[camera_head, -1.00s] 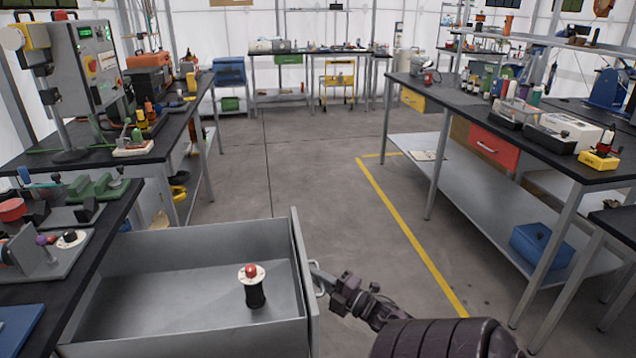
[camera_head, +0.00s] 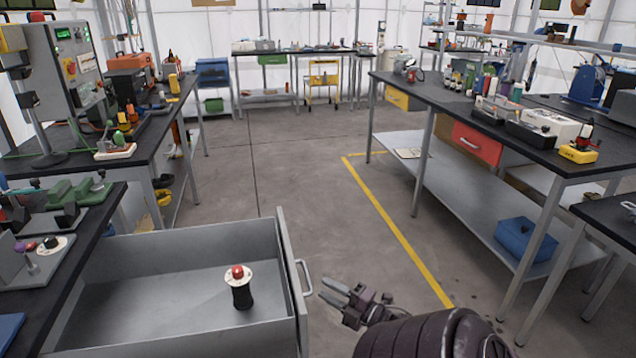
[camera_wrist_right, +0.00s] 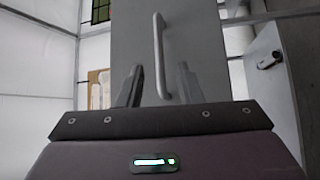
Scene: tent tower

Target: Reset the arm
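My right gripper (camera_head: 336,294) shows in the head view just right of the drawer's handle (camera_head: 305,277). Its fingers are apart with nothing between them, and a small gap separates them from the handle. In the right wrist view, the open fingers (camera_wrist_right: 158,88) stand either side of the lower part of the handle (camera_wrist_right: 160,50), which lies ahead of them on the drawer front (camera_wrist_right: 195,38). The grey drawer (camera_head: 180,243) is pulled open at the lower left. A black object with a red button on top (camera_head: 239,290) stands upright inside it. My left gripper is not in view.
A black-topped bench (camera_head: 105,222) with tools stands above the drawer at left. A long workbench (camera_head: 450,105) with a red drawer (camera_head: 476,143) and a blue box (camera_head: 524,240) on its lower shelf stands at right. The floor (camera_head: 300,180) between is clear.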

